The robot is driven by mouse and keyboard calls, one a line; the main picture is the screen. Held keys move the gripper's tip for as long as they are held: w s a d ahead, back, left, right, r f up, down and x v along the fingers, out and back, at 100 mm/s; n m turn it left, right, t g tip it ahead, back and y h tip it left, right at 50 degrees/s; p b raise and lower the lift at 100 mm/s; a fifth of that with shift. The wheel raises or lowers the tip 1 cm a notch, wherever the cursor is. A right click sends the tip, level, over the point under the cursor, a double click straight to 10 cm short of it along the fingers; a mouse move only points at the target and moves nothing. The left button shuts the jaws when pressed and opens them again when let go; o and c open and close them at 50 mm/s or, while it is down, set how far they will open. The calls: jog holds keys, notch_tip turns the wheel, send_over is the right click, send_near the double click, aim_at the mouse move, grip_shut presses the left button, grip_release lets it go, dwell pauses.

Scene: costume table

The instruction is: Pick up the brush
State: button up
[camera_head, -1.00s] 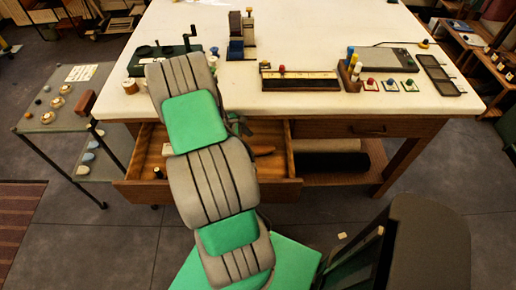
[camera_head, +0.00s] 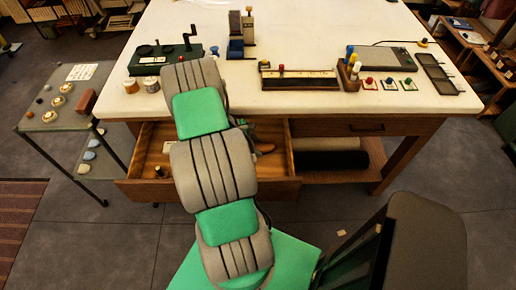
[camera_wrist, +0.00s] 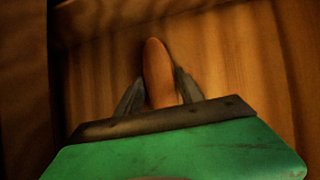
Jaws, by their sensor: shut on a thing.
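The brush (camera_wrist: 157,70) shows in the wrist view as a smooth, orange-brown, elongated wooden piece between my fingers. Its lower end is hidden by my gripper, and I cannot see bristles. My gripper (camera_wrist: 159,84) is shut on it, one finger on each side, low over the wooden drawer floor. In the head view a brown end of the brush (camera_head: 265,148) shows inside the open drawer (camera_head: 215,191), just right of my arm. My arm hides most of the gripper there.
The drawer's walls surround my gripper. A small dark spool-like item (camera_head: 158,171) and a pale card (camera_head: 168,148) lie in its left part. The white tabletop (camera_head: 310,35) above carries a green crank device (camera_head: 165,58) and a long tray (camera_head: 300,80). A glass side table (camera_head: 60,113) stands left.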

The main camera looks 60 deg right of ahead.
aim_at(261, 145)
grip_shut()
jog(key=shift+r, duration=0.1)
jog(key=shift+r, duration=0.25)
notch_tip(261, 145, up, 2)
jog(key=shift+w+r+b, duration=0.1)
jog(key=shift+r+b, duration=0.05)
jog(key=shift+b, duration=0.4)
jog(key=w+a+r+b, duration=0.1)
jog(key=w+a+r, duration=0.4)
jog(key=a+r, duration=0.5)
jog(key=a, duration=0.3)
jog(key=shift+w, duration=0.15)
